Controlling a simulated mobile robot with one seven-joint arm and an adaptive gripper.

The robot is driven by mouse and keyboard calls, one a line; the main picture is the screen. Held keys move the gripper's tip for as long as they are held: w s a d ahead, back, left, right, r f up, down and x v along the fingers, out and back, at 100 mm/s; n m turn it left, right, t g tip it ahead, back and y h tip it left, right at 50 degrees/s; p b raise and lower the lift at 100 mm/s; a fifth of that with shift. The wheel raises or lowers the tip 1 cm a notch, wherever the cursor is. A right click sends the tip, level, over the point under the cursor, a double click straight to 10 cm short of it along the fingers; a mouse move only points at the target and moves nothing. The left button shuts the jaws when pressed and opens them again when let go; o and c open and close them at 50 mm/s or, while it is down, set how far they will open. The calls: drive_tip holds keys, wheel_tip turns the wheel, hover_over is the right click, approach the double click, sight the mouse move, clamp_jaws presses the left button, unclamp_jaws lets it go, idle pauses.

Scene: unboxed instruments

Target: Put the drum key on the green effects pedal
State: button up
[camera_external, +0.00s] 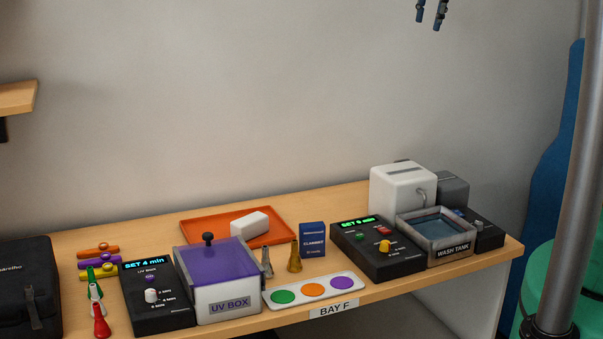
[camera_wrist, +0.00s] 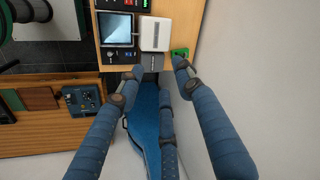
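My gripper (camera_external: 430,13) hangs at the top edge of the external view, high above the bench's right end, with only its fingertips showing. In the wrist view, its blue jointed fingers (camera_wrist: 158,68) are spread apart with nothing between them. A small green object (camera_wrist: 180,53) lies at the bench edge beside the white box in the wrist view, close to a fingertip in the picture. It may be the green effects pedal, but it is too small to be sure. I cannot make out a drum key in either view.
The bench holds a purple-lidded UV box (camera_external: 212,285), a wash tank (camera_external: 437,235), a white box (camera_external: 400,190), timer units, an orange tray (camera_external: 205,227) and a three-colour palette (camera_external: 320,289). A blue case (camera_wrist: 148,125) stands beyond the bench. A dark control box (camera_wrist: 82,102) sits on another wooden surface.

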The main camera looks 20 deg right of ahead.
drive_tip(key=s+a+r+n+t, duration=0.1)
drive_tip(key=s+a+r+n, duration=0.1)
drive_tip(key=s, duration=0.7)
drive_tip(key=s+a+r+n, duration=0.2)
drive_tip(key=s, duration=0.7)
drive_tip(key=s+a+f+n, duration=0.1)
drive_tip(key=s+f+n, duration=0.1)
drive_tip(key=s, duration=0.6)
drive_tip(key=s+a+f+n+t, duration=0.1)
drive_tip(key=s+f+n, duration=0.1)
drive_tip(key=s, duration=0.7)
drive_tip(key=shift+f+t, duration=0.3)
drive_tip(key=shift+f, duration=0.2)
wheel_tip(320, 180, down, 17)
drive_tip(key=b, duration=1.6)
drive_tip(key=shift+r+b, duration=0.15)
drive_tip(key=shift+b, duration=0.2)
